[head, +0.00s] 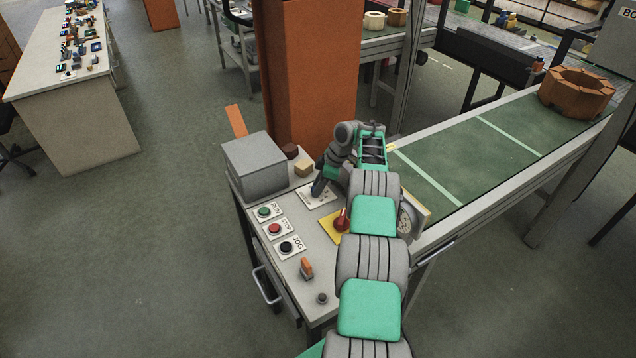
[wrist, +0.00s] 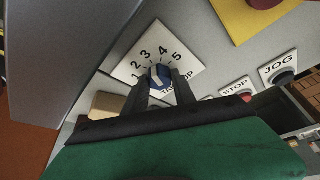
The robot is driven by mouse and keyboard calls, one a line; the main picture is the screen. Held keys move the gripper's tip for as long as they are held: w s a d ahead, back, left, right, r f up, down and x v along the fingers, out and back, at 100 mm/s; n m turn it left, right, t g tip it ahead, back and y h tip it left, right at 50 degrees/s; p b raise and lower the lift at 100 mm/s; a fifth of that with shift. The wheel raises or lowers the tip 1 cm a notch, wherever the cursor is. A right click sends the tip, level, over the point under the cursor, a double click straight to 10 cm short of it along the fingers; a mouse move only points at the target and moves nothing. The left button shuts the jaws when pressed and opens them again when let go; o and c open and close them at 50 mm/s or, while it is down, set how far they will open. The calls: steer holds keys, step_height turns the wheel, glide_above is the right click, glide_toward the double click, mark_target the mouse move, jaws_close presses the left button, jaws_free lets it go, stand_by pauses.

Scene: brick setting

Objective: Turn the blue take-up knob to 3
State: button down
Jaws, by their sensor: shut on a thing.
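The blue take-up knob (wrist: 159,77) sits on a white dial plate (wrist: 190,57) printed with the numbers 1 to 5 in an arc. My gripper (wrist: 160,84) is shut on the knob, with one dark finger on each side of it. A pale mark shows on the knob's top near the 3 and 4, but I cannot tell exactly which number it points at. The plate's lower lettering is partly hidden by the fingers. In the head view the plate (head: 325,201) is partly visible beside my gripper (head: 318,188), which hides the knob.
RUN (head: 264,211), STOP (head: 275,229) and JOG (head: 287,247) buttons lie left of the dial. A red knob (head: 341,220) on yellow stands close by. A grey box (head: 250,172) and wooden block (head: 304,169) are behind. A conveyor (head: 500,150) runs right.

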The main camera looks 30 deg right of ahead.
stand_by(0.4)
steer(key=c, duration=1)
jaws_free()
steer(key=shift+c, duration=0.2)
steer(key=shift+r, duration=0.1)
